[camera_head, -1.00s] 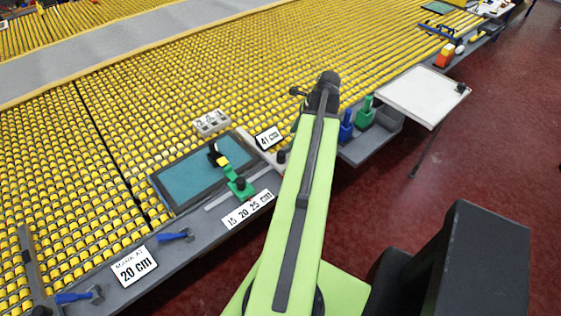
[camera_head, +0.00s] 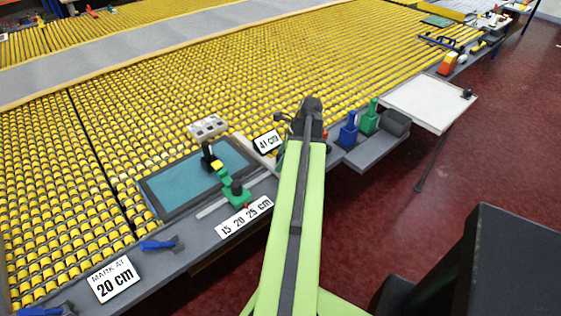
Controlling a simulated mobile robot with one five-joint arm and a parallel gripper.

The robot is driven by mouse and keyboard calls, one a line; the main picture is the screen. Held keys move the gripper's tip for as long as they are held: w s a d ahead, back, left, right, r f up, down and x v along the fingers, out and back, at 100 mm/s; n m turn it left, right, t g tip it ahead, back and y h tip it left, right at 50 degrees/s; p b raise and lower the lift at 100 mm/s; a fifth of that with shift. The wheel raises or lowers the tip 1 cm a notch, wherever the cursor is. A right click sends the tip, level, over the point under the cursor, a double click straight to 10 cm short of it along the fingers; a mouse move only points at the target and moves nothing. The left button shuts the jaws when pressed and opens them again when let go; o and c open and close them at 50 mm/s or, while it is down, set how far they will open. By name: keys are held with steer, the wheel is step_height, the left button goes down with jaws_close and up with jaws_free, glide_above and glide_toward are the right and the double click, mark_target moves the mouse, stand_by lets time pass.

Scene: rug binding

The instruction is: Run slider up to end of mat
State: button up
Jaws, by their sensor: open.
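A teal mat (camera_head: 178,191) in a dark frame lies on the grey bench edge beside the yellow rollers. A green slider (camera_head: 233,187) with a black knob stands at the mat's front right side, above the label "15 20 25 cm" (camera_head: 244,217). A yellow and black piece (camera_head: 210,158) reaches from the slider over the mat toward its far edge. My lime arm stretches forward to the right of the slider, apart from it in the picture. Its dark upper joint shows, but I cannot make out my gripper; the arm may hide it.
Yellow rollers (camera_head: 300,80) fill the area behind. A white block with grey knobs (camera_head: 207,127) is beyond the mat. A "41 cm" card (camera_head: 269,141), blue bottle (camera_head: 348,129), green bottle (camera_head: 370,116) and white side table (camera_head: 431,102) are nearby. Red floor (camera_head: 480,150) is open at right.

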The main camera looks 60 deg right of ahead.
jaws_close()
stand_by(1.3)
